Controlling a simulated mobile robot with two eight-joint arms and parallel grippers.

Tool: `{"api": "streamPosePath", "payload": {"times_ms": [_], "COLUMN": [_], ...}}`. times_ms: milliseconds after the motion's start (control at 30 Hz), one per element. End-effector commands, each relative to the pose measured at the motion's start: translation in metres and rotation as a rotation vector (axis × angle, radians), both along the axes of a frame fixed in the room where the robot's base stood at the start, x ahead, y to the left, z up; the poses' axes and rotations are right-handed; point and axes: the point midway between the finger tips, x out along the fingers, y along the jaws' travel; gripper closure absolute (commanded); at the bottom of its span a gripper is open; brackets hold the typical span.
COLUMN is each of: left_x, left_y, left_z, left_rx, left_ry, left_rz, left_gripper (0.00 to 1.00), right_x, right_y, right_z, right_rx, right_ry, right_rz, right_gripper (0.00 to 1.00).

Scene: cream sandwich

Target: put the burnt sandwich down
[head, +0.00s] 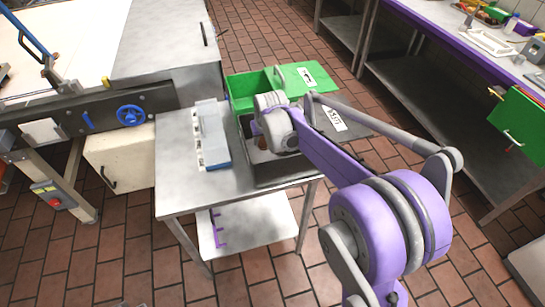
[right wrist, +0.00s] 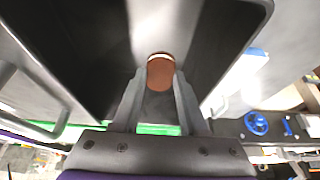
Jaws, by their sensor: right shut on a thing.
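The burnt sandwich (right wrist: 160,74) is a brown round piece with a paler edge, held between the two fingers of my right gripper (right wrist: 160,85) in the right wrist view. In the head view my right arm reaches down into a dark grey bin (head: 285,177) on the metal table. The wrist view shows dark bin walls around the fingers. I cannot tell whether the sandwich touches the bin floor. My left gripper is not in view.
A green bin (head: 240,88) with an open green lid (head: 310,78) stands behind the grey bin. The grey bin's dark lid (head: 352,121) lies open to the right. A blue-and-white case (head: 212,135) stands left on the table (head: 183,180). A large machine with a blue handwheel (head: 130,115) is at left.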

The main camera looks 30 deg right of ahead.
Motion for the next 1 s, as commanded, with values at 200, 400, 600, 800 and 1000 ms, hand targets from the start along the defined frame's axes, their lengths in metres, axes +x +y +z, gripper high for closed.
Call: {"api": "streamPosePath", "payload": {"times_ms": [200,400,600,800,1000], "left_x": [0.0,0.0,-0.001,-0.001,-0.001], "left_y": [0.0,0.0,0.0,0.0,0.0], "left_z": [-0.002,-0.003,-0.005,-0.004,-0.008], "left_rx": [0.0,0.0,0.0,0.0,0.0], "left_ry": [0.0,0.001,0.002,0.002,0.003], "left_rz": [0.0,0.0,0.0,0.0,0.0], "left_gripper": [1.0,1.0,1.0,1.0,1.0], "right_x": [0.0,0.0,0.0,0.0,0.0], "right_y": [0.0,0.0,0.0,0.0,0.0], "right_z": [-0.037,-0.052,-0.079,-0.081,-0.084], "right_rx": [0.0,0.0,-0.001,0.0,0.0], "right_ry": [0.0,0.0,-0.001,-0.001,0.0], "right_rz": [0.0,0.0,0.001,0.0,0.0], "right_gripper": [1.0,1.0,1.0,1.0,0.54]}}
